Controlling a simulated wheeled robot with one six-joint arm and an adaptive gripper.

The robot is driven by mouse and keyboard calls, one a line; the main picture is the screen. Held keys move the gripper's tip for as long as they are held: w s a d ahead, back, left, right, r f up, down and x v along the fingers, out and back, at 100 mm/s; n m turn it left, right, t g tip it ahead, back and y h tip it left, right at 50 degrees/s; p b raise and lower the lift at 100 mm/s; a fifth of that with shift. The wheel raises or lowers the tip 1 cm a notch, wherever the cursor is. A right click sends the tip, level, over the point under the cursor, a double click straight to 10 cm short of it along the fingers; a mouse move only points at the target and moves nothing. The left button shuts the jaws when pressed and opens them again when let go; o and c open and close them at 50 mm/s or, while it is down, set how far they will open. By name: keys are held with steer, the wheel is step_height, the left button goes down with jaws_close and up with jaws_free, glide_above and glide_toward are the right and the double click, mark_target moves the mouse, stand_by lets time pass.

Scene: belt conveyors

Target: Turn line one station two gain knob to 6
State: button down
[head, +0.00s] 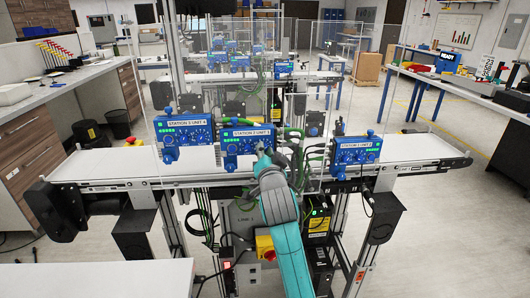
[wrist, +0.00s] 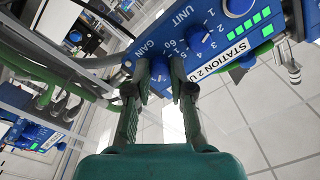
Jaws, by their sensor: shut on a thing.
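The blue station two unit (head: 236,146) is the middle box of three on the near conveyor. In the wrist view its "STATION 2" label and green lights show, with the blue panel face (wrist: 155,40) tilted. The gain knob (wrist: 160,71) is blue, by the "GAIN" lettering. My gripper (wrist: 160,80) has its two fingers on either side of this knob, shut on it. In the head view my gripper (head: 264,160) is at the unit's lower right and hides the knob. I cannot read the knob's pointer setting.
Another blue knob (wrist: 237,6) is close by on the same panel. A station three unit (head: 184,137) stands to the left and a station one unit (head: 357,152) to the right. Clear panels and green cables surround the units. The white belt (head: 420,148) is bare at right.

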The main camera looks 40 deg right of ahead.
steer(key=shift+m, duration=0.8)
steer(key=c, duration=1.3)
jaws_free()
steer(key=v, duration=1.2)
